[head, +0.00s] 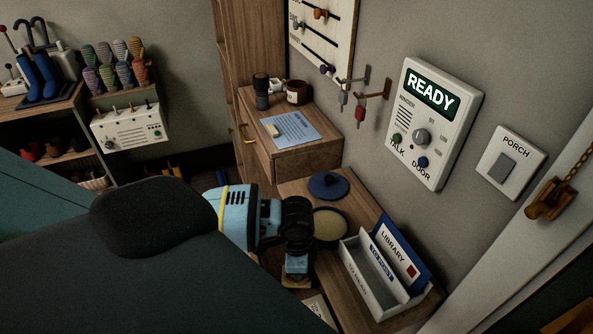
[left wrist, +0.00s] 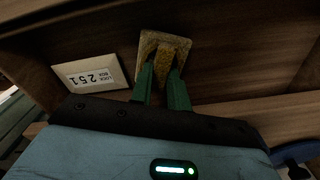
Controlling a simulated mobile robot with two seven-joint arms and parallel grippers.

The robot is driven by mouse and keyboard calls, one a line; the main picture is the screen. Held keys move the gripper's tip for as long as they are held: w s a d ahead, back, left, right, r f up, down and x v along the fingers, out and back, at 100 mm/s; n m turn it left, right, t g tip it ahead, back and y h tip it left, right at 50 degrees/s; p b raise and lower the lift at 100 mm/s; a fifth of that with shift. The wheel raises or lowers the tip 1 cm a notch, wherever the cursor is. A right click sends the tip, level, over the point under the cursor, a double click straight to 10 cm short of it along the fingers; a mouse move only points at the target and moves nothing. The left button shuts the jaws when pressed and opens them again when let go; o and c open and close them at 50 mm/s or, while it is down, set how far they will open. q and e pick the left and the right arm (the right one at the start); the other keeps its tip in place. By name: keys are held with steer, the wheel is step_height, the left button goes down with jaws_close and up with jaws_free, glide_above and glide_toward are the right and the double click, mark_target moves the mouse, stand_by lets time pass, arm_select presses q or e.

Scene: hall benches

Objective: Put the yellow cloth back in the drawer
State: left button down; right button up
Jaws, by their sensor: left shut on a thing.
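The yellow cloth (left wrist: 182,46) is a small mustard-coloured square in the left wrist view. My left gripper (left wrist: 163,78) has its green fingers shut on it, pinching a raised fold. The cloth lies against or just above a dark wooden surface with lighter wooden edges, seemingly the inside of the drawer (left wrist: 235,62). I cannot tell whether the cloth touches the bottom. In the head view my left gripper (head: 296,268) points down beside the bench, with a bit of the cloth (head: 297,284) showing under it. My arm hides most of the drawer there. My right gripper is not in view.
A white label card reading 251 (left wrist: 92,74) lies beside the cloth. On the bench are a blue disc (head: 328,186), a round tan-topped dish (head: 331,225) and a white box with a LIBRARY card (head: 378,280). A cabinet (head: 300,160) with a blue sheet stands behind.

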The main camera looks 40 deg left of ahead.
arm_select(q)
steer(key=shift+f, duration=0.8)
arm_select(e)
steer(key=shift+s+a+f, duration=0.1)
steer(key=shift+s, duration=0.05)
arm_select(q)
steer(key=shift+f, duration=0.15)
steer(key=c, duration=1.3)
jaws_free()
steer(key=shift+c, duration=0.2)
steer(key=shift+r, duration=0.2)
